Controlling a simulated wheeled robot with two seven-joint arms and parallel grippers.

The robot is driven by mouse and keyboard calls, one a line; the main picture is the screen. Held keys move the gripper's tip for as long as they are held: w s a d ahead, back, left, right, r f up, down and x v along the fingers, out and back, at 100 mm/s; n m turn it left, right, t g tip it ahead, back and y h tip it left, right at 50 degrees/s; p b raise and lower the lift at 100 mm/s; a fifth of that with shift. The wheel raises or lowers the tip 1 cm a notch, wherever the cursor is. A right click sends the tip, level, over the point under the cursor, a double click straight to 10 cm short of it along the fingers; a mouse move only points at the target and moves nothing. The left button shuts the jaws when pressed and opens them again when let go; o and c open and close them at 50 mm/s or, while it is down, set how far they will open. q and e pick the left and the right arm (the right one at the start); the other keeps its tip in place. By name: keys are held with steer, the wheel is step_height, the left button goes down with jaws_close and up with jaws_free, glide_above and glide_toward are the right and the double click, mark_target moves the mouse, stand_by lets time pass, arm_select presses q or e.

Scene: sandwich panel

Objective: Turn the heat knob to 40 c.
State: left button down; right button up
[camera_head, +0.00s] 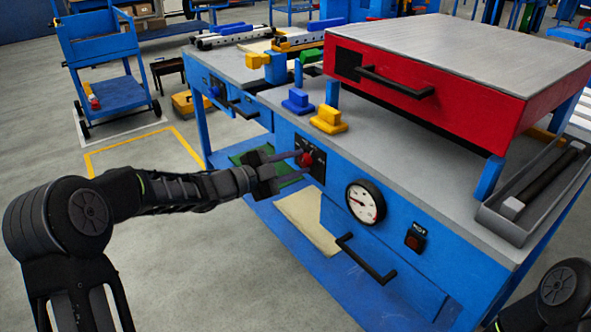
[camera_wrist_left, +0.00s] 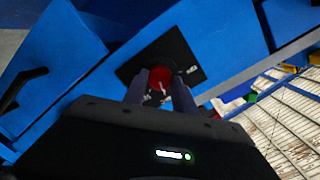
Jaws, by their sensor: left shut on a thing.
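The red heat knob (camera_head: 305,159) sits on a black square plate (camera_head: 318,165) on the blue front of the bench. My left gripper (camera_head: 288,163) reaches it from the left, with its fingers at the knob. In the left wrist view the red knob (camera_wrist_left: 160,78) shows between the two fingertips of my left gripper (camera_wrist_left: 160,84), which is shut on it. A pale pointer mark shows on the knob, but the plate's scale is too small to read. My right gripper is out of view; only part of my right arm shows at the lower right.
A round white gauge (camera_head: 365,201) and a dark switch (camera_head: 414,239) are on the bench front, right of the knob. A black handle (camera_head: 365,259) sticks out below. A red press (camera_head: 440,75) stands above the bench top. Open floor lies at the left.

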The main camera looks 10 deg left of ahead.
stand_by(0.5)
arm_select(q)
steer(key=c, duration=1)
jaws_free()
steer(key=p+v, duration=0.1)
steer(key=v, duration=0.6)
steer(key=shift+s+a, duration=0.25)
steer(key=shift+s, duration=0.05)
